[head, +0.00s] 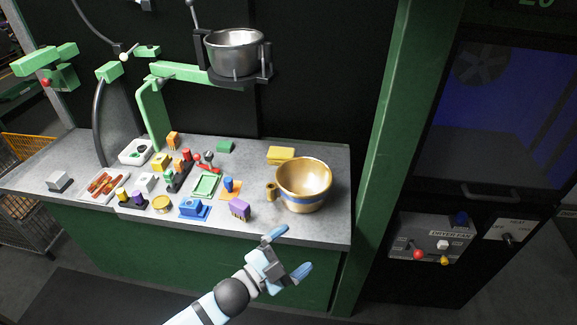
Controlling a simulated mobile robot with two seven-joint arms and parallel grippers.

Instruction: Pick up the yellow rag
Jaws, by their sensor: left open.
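The yellow rag (281,154) lies folded flat on the grey counter, toward its back right, just behind the gold mixing bowl. My left gripper (288,252) is open and empty. It is in front of the counter's front edge, nearer to me than the bowl and the rag, and apart from both. My right gripper does not show in the head view.
A gold bowl (304,179) with a handle stands between my left gripper and the rag. A green sponge (225,146) and many small coloured items crowd the counter's left and middle. A steel pot (234,58) hangs above. A green post (382,140) stands right.

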